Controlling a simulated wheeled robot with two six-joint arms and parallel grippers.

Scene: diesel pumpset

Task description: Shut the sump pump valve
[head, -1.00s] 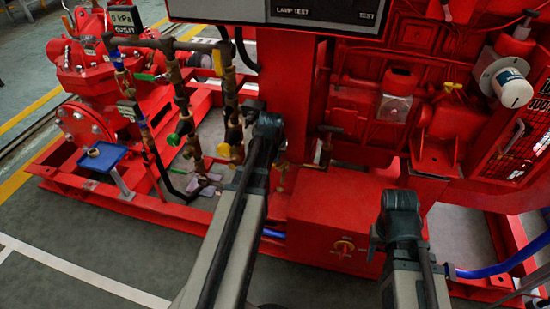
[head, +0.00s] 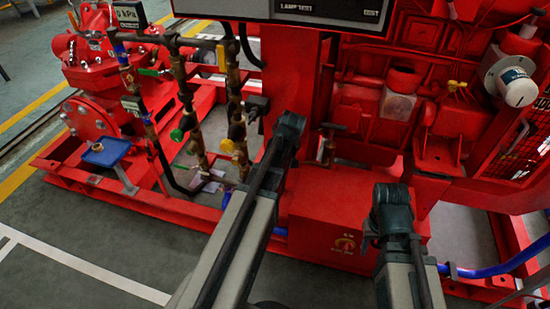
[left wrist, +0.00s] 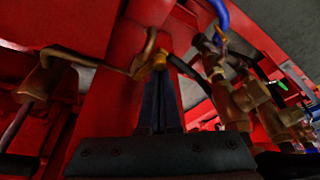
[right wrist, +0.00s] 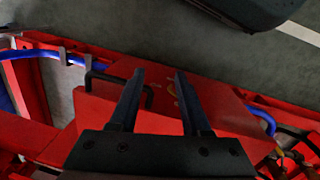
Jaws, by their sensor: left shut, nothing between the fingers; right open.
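In the left wrist view, a thin bent brass pipe (left wrist: 95,62) runs along a red wall to a small orange-yellow fitting (left wrist: 159,59). This looks like the sump pump's outlet and valve, but I cannot be sure. My left gripper (left wrist: 166,78) is shut and empty, its tips close to the fitting; I cannot tell if they touch. In the head view, a T-handled pump (head: 329,142) stands beside the red column, and my left arm hides the area to its left. My right gripper (right wrist: 160,74) is open and empty above a red box, which also shows in the head view (head: 330,205).
Brass pipework (head: 185,100) with green and yellow handles stands left of my left arm. The red engine (head: 410,65) fills the right. A blue hose (head: 500,265) runs low at the right. Open grey floor (head: 70,235) lies at the lower left.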

